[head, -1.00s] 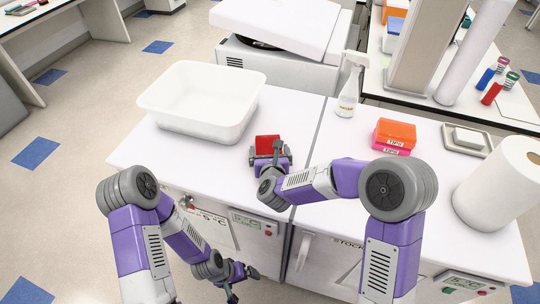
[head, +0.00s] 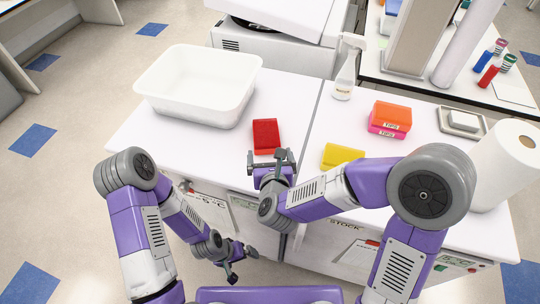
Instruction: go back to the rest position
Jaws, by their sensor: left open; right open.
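My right gripper (head: 272,159) is open and empty. It is over the front part of the white bench top (head: 205,165), just in front of a red block-like thing (head: 265,136), with a small gap seen between them. My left gripper (head: 236,262) is open and hangs low in front of the bench, apart from everything. A yellow thing (head: 342,155) lies on the bench right of my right gripper, partly hidden by my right arm.
A white tub (head: 198,112) stands at the back left of the bench. A spray bottle (head: 346,75), orange and pink tip boxes (head: 390,118), a small tray (head: 462,123) and a paper roll (head: 505,160) stand to the right. The floor at left is clear.

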